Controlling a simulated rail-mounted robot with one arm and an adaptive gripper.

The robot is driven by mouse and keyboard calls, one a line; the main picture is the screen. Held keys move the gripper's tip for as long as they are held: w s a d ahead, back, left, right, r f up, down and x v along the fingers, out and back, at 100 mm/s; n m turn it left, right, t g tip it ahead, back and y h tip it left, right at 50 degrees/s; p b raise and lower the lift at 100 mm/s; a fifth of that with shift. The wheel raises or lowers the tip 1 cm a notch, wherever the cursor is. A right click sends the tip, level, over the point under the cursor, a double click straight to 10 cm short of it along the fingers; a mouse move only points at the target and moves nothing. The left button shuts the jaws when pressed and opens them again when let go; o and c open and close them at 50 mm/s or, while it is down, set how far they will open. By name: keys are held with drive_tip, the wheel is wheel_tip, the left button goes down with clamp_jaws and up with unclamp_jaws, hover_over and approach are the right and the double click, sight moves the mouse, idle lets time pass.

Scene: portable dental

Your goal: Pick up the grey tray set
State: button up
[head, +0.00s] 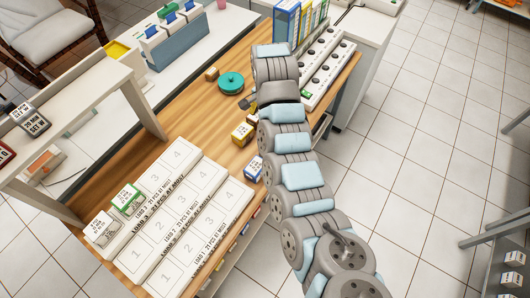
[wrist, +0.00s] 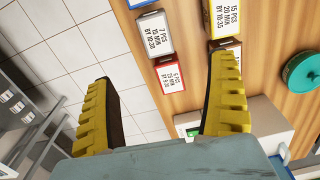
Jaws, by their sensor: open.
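My gripper (wrist: 165,65) is open, its two yellow ribbed fingers spread wide in the wrist view with nothing between them. It is above the right edge of the wooden table; in the head view my arm mostly hides it. Two more labelled packs, one white (head: 101,228) and one green-edged (head: 127,200), stand at the left end of the numbered white boards.
Small labelled boxes, yellow (head: 243,133), blue (head: 253,168) and red-edged (wrist: 169,76), stand near the gripper. A teal round container (head: 231,82) is behind them. Numbered boards (head: 200,205) cover the front table. A socketed white rack (head: 326,68) and upright folders (head: 300,22) stand at the back right.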

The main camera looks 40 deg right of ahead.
drive_tip(key=f, duration=1.2)
drive_tip(key=shift+s+d, duration=0.2)
drive_tip(key=shift+s+f+b, duration=0.15)
drive_tip(key=shift+f+b, duration=0.15)
drive_tip(key=shift+f, duration=1.05)
drive_tip(key=shift+s+f+b, duration=0.1)
drive_tip(key=shift+f+b, duration=0.2)
drive_tip(key=shift+f, duration=1.05)
drive_tip(key=shift+c, duration=0.2)
drive_tip(key=c, duration=1.3)
